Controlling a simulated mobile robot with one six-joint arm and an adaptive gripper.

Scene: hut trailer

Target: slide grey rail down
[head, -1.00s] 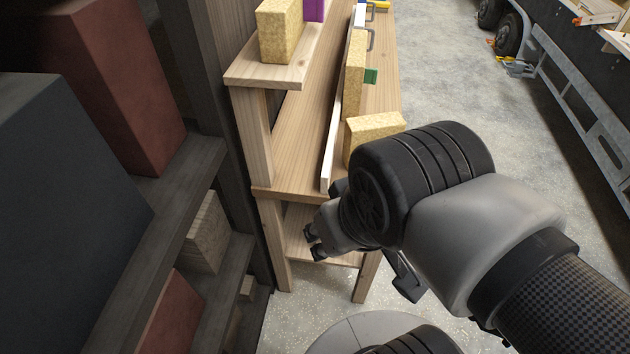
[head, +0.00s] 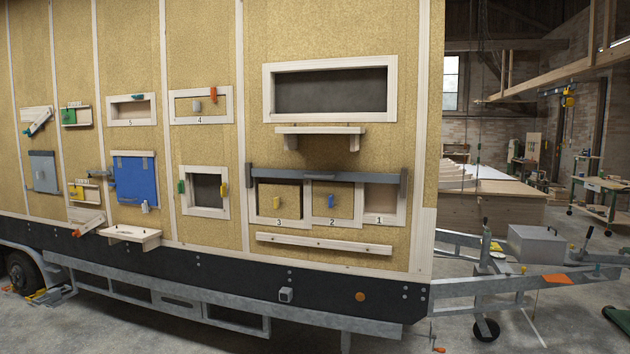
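In the head view, a long grey rail (head: 345,177) runs level across the top of a row of three small framed openings on the trailer wall. It has a raised middle part and short ends that hang down at left and right. My gripper is not in view.
A wooden shelf (head: 320,131) juts out above the rail, and a wooden ledge (head: 323,244) runs below. A blue panel (head: 136,180) and other small hatches lie to the left. The metal drawbar (head: 520,284) sticks out at right. Concrete floor shows in front.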

